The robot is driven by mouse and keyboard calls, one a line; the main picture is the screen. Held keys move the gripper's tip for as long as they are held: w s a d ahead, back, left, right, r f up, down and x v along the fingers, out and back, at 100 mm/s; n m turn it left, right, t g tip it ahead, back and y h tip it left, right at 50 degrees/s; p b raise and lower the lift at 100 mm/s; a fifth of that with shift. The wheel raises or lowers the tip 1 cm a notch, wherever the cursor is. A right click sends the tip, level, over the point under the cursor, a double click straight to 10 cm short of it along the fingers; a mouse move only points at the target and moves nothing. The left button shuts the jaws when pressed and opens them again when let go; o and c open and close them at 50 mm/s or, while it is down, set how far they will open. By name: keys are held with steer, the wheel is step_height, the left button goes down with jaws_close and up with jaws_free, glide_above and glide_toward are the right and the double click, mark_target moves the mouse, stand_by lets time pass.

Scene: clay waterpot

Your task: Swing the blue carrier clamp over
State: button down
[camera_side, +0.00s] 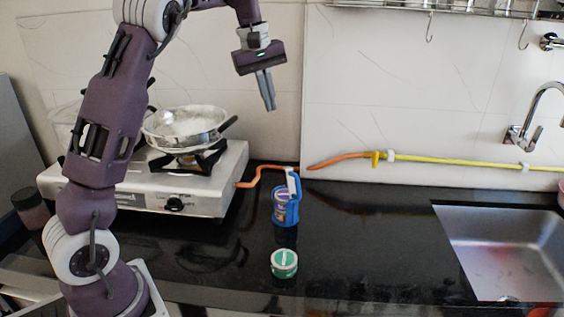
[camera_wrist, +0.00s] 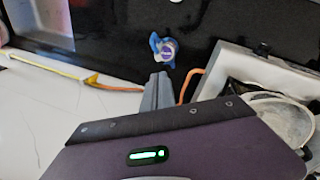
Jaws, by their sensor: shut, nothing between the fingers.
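The blue carrier (camera_side: 292,211) stands on the black counter right of the stove, around a small container with a purple label (camera_side: 279,197). A white upright piece with a blue top (camera_side: 293,183) rises at its back right; I cannot tell for sure whether this is the clamp. In the wrist view the carrier (camera_wrist: 155,42) shows from above, beyond my fingertips. My gripper (camera_side: 270,106) is shut and empty, pointing down, high above the counter and apart from the carrier. Its shut fingers also show in the wrist view (camera_wrist: 157,80).
A steel stove (camera_side: 150,190) with a pan (camera_side: 185,127) is at left. An orange hose (camera_side: 262,170) runs behind the carrier. Counter right of it is clear up to the sink (camera_side: 510,250).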

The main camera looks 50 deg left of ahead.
steer(key=w+a+f+n+g, duration=0.1)
steer(key=w+a+f, duration=0.1)
steer(key=f, duration=0.3)
steer(key=w+a+f+n+g+y, duration=0.1)
steer(key=w+a+f, duration=0.2)
steer(key=w+f, duration=0.1)
steer(key=shift+a+f, duration=0.25)
steer(key=shift+f, duration=0.5)
glide_above(294, 185)
steer(key=a, duration=0.5)
step_height(294, 185, down, 9)
steer(key=shift+s, duration=0.2)
steer(key=shift+r, duration=0.1)
